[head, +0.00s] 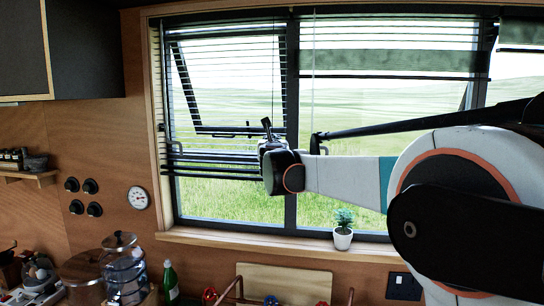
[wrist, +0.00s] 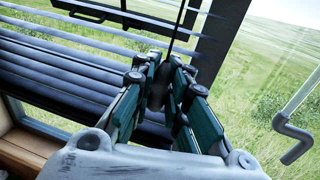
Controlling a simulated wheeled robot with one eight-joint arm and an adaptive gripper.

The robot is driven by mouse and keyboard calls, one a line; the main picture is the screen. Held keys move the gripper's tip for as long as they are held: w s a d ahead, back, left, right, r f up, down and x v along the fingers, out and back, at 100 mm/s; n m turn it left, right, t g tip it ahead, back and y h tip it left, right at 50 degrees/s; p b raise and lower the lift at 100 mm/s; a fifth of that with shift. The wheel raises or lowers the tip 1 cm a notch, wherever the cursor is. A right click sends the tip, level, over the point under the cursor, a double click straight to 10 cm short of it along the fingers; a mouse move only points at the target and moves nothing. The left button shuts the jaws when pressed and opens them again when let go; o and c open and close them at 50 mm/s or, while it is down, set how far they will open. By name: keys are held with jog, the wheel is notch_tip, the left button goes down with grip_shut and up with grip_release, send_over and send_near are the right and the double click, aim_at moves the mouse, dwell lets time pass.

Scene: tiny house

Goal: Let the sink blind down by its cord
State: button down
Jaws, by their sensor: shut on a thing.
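A dark slatted blind (head: 215,171) hangs over the left window, its upper slats spread apart and its lowest slats bunched near the lower part of the glass. The slats (wrist: 75,85) fill the left of the wrist view. My gripper (head: 267,128) is in front of the right edge of this blind, by the window post. In the wrist view my gripper (wrist: 162,85) is closed around the dark lower end of a thin cord (wrist: 181,25), which runs up out of view. The fingers partly hide the cord's end.
A tilted window pane stands open behind the slats. A potted plant (head: 343,228) stands on the sill (head: 270,242). A dispenser (head: 122,270) and green bottle (head: 170,281) stand below. A grey window handle (wrist: 292,138) is right of my gripper.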

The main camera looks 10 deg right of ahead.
jog(key=shift+r+p, duration=0.9)
jog(key=shift+r, duration=1.5)
jog(key=c, duration=1.8)
grip_release()
jog(key=shift+s, duration=0.1)
jog(key=shift+o, duration=1.1)
jog(key=shift+s+r, duration=0.1)
jog(key=shift+s, duration=0.05)
jog(key=s+a, duration=0.2)
jog(key=s, duration=0.9)
jog(key=shift+s+a, duration=0.2)
jog(key=shift+s, duration=0.15)
